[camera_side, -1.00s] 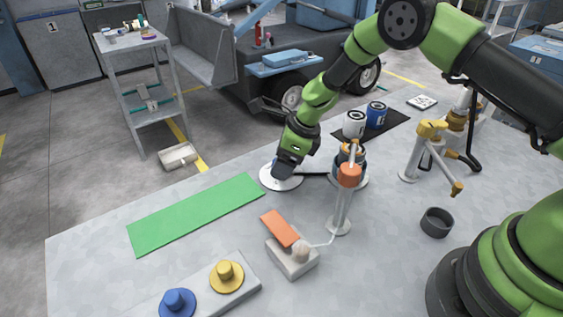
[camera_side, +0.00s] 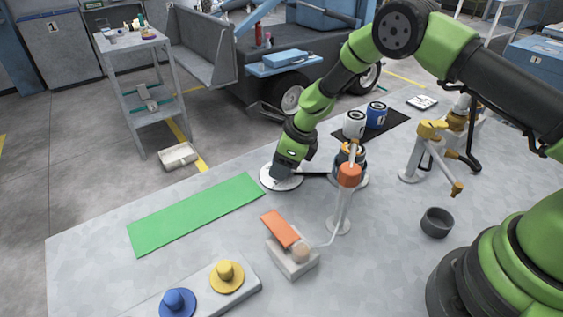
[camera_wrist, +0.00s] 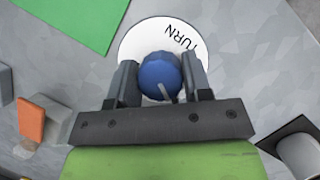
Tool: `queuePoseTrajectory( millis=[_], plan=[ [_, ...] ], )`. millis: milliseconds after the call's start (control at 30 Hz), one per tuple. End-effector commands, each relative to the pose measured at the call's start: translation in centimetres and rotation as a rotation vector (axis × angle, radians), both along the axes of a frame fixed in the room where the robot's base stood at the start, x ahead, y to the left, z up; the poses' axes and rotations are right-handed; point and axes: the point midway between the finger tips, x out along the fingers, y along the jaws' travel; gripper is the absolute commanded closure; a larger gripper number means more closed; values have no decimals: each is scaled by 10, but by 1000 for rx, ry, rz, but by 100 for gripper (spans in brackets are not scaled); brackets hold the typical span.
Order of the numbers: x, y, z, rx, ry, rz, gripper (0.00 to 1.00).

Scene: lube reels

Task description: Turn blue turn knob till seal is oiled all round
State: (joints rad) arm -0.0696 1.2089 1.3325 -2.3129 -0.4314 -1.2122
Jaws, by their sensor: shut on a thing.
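In the wrist view the blue turn knob (camera_wrist: 160,74) sits on a white round plate (camera_wrist: 146,38) with the word TURN. My gripper (camera_wrist: 160,84) has one finger on each side of the knob and is shut on it. In the side view my gripper (camera_side: 283,172) reaches down onto the white plate (camera_side: 283,184) and hides the knob. A reel with a dark body (camera_side: 347,176) stands to the right of the plate, with a dark bar between them. An orange-topped post (camera_side: 349,176) stands in front of it and partly hides it. I cannot make out the seal or any oil.
An orange pedal on a grey block (camera_side: 290,258) stands in front. A green mat (camera_side: 196,213) lies left. Yellow and blue knobs (camera_side: 227,276) are at the front left. White and blue cans (camera_side: 355,124) stand on a dark mat behind. A dark cup (camera_side: 437,222) stands right.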

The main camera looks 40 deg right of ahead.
Motion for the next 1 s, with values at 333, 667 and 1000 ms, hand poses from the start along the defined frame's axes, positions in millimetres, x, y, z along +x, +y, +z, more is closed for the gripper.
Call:
queuePoseTrajectory(
  millis=[333,667,1000],
  plan=[
    [-1,0,0,-2,2,-216,78],
    [-1,0,0,-2,1,-390,78],
    [-1,-1,0,-2,2,-476,78]
  ],
)
